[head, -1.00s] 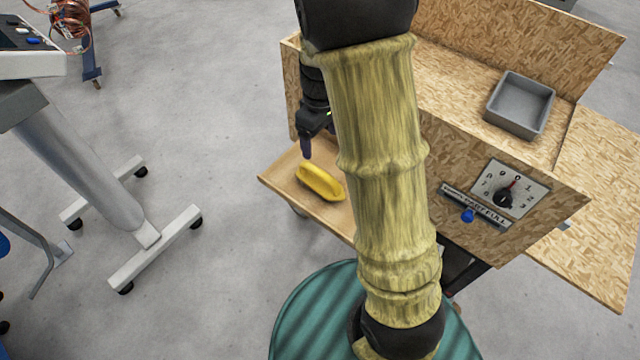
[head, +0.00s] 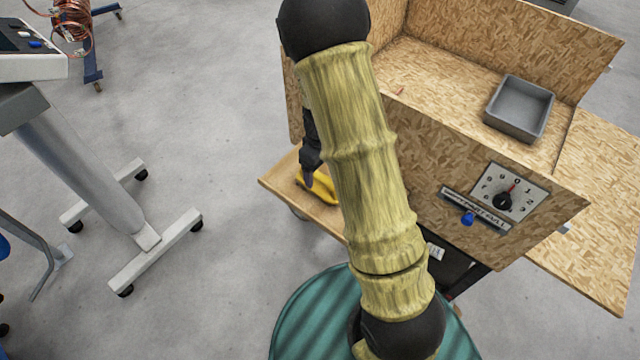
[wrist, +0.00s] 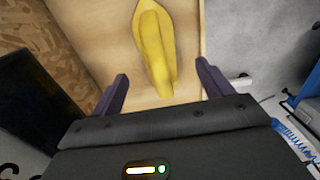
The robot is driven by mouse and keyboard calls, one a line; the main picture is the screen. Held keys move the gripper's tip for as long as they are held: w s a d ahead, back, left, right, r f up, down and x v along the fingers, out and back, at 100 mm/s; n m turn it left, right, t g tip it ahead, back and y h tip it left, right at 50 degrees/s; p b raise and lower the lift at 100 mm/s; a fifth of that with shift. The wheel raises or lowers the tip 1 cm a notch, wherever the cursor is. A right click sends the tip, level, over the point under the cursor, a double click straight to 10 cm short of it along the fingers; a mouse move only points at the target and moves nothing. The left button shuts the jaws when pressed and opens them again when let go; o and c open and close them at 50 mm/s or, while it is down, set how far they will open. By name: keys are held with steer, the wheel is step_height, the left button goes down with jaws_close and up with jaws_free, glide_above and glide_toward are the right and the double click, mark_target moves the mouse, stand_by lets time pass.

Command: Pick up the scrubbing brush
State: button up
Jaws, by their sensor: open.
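The scrubbing brush looks like a yellow, elongated, boat-shaped piece (head: 318,190) lying on a low wooden shelf (head: 277,181). In the wrist view the yellow brush (wrist: 154,45) lies ahead of my gripper, its near end between the line of the two fingers. My gripper (wrist: 162,82) is open and empty, with one dark finger on each side. In the head view my gripper (head: 309,180) is low over the brush and hides part of it. My arm covers the right side of the shelf. I cannot tell whether a finger touches the brush.
A chipboard box structure (head: 440,135) with a dial panel (head: 508,195) and blue knob stands right of the shelf. A grey tray (head: 519,108) sits on top. A wheeled stand (head: 140,235) is at the left. Floor between stand and shelf is clear.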

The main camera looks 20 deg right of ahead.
mark_target(320, 175)
steer(key=shift+f, duration=0.8)
steer(key=shift+w+f+p, duration=0.15)
steer(key=shift+f, duration=1.15)
steer(key=shift+w+f+p, duration=0.1)
steer(key=shift+f+p, duration=0.05)
steer(key=shift+f, duration=1.15)
steer(key=c, duration=1.1)
steer(key=shift+c, duration=0.2)
step_height(320, 175, up, 10)
steer(key=shift+r, duration=0.1)
